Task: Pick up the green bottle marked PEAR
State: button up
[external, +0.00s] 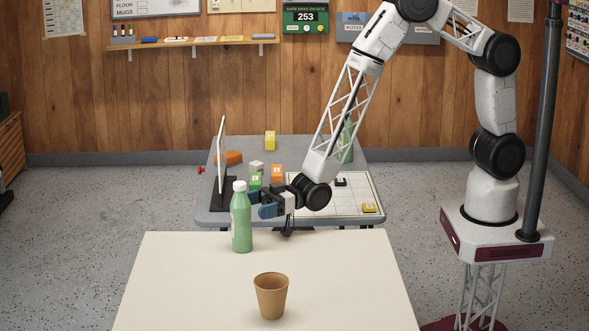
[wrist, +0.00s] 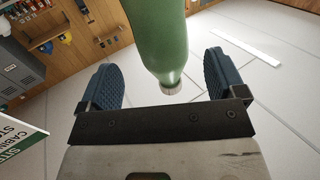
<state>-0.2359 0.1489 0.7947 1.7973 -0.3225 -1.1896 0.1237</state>
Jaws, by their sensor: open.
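A green bottle (external: 241,222) with a white cap stands upright on the near cream table, at its far left part. Its body and cap also show large in the wrist view (wrist: 160,40), ahead of and between the lines of the two fingers. I cannot read its label. My gripper (external: 262,205) is open and empty, just right of the bottle at upper-body height. In the wrist view its two blue fingers (wrist: 163,72) are wide apart; I cannot tell whether either touches the bottle. A second green bottle (external: 349,147) stands on the far grey table, partly hidden by my arm.
A brown paper cup (external: 271,295) stands on the near table (external: 180,290), in front of the bottle. The far table (external: 300,150) carries a thin upright screen (external: 222,160), small cartons (external: 277,173) and a white grid board (external: 350,205). The near table's right side is clear.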

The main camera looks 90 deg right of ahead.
aim_at(241, 210)
jog(key=shift+w+a, duration=0.1)
dwell(0.3)
jog(key=shift+x, duration=2.5)
jog(key=shift+a, duration=0.1)
jog(key=c, duration=1)
